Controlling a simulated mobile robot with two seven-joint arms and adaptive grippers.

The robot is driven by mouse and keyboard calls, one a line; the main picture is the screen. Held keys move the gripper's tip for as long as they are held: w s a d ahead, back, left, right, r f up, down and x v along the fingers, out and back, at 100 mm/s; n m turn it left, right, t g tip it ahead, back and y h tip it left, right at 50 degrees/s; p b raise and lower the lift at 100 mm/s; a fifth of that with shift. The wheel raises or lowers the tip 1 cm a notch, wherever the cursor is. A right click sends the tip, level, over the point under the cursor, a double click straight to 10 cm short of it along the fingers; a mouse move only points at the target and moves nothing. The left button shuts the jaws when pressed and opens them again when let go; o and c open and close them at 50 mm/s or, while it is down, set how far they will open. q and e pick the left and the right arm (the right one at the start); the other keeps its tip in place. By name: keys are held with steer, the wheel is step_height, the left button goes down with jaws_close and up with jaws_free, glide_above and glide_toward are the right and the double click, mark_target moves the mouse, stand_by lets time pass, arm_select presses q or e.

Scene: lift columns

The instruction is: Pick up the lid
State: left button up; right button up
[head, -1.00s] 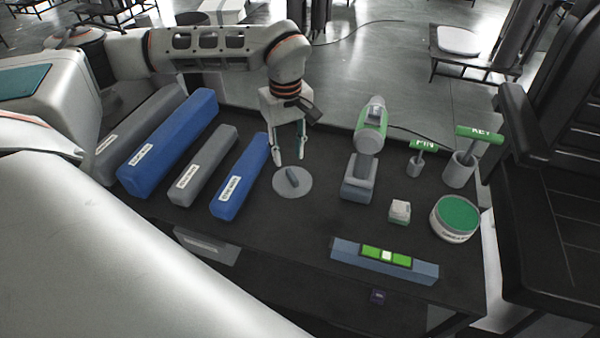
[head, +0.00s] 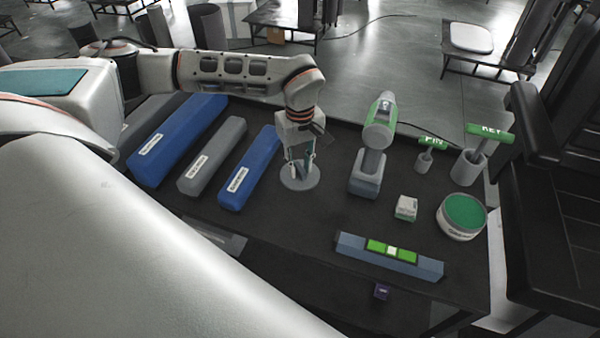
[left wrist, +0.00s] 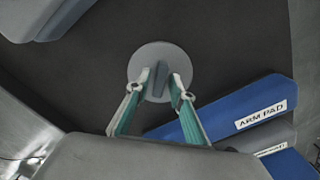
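The lid (head: 299,185) is a flat grey disc with a raised bar handle, lying on the dark table. My left gripper (head: 303,167) points down over it in the head view and hides much of the handle. In the left wrist view the lid (left wrist: 139,64) lies beyond the fingers, with its handle (left wrist: 160,80) between the fingertips. The left gripper (left wrist: 160,78) is open, a finger on each side of the handle, with small gaps seeming to show. My right gripper is not in view.
Blue and grey bars lie left of the lid, the nearest a blue bar (head: 248,172). Right of it stand a green-and-grey device (head: 368,165), a small box (head: 405,208) and a green-topped tub (head: 462,218). A level (head: 388,256) lies near the front edge.

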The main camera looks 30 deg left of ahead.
arm_select(q)
jaws_close()
